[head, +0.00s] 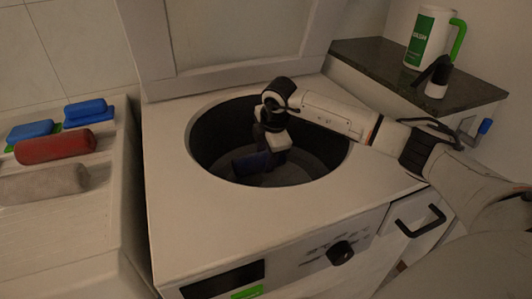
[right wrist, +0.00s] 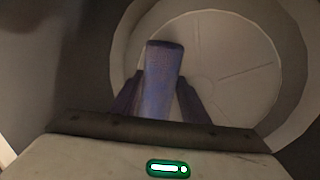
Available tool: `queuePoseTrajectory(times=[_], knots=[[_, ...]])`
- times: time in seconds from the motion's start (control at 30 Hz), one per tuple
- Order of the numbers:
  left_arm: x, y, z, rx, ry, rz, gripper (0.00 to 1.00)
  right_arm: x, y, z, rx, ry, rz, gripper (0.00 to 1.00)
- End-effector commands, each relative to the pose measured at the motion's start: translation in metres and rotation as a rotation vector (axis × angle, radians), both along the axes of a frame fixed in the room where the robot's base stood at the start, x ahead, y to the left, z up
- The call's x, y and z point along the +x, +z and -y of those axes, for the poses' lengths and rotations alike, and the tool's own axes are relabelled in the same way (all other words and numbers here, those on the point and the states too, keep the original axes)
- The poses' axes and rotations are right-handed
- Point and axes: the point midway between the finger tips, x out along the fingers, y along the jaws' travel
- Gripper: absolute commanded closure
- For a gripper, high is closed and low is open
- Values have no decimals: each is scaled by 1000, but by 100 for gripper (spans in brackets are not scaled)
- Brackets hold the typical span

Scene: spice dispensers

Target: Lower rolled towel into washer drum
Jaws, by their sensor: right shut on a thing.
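The washer (head: 185,225) is top-loading, with its lid raised and its round drum (head: 318,160) open. My right arm reaches in from the right, and my right gripper (head: 268,162) is down inside the drum opening. It is shut on a dark blue rolled towel (head: 250,164). In the right wrist view the blue towel (right wrist: 163,80) stands between the two fingers (right wrist: 160,100), with the pale drum floor (right wrist: 232,70) beyond it. I cannot tell whether the towel touches the drum floor. My left gripper is not in view.
On the left, a ledge (head: 70,215) holds a red roll (head: 55,147), a grey roll (head: 45,183) and blue-and-green items (head: 88,110). A dark counter (head: 385,66) at the back right holds a white-and-green jug (head: 428,38) and a small dark-topped bottle (head: 438,78). The raised lid (head: 230,40) stands behind the drum.

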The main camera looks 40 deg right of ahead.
Motion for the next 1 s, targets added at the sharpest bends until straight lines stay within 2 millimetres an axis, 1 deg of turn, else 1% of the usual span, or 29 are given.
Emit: queuePoseTrajectory(times=[0.1, 0.43, 0.47, 0.5, 0.57, 0.6, 0.87, 1.0], knots=[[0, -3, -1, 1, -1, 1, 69, 1, -6, 0, 0, 0, 2, 84], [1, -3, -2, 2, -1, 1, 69, 0, -6, 0, 1, 0, 1, 84], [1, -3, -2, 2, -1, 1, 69, 0, -6, 0, 1, 0, 1, 57], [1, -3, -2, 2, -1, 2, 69, 0, -6, 0, 1, 0, 1, 50], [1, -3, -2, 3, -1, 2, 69, 0, -6, 0, 1, 0, 1, 40], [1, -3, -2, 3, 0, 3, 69, 0, -6, 0, 1, 0, 1, 37], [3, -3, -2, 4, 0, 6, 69, 0, -6, 0, 0, 0, -1, 37], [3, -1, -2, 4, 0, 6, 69, -3, 4, 0, 0, 0, 1, 37]])
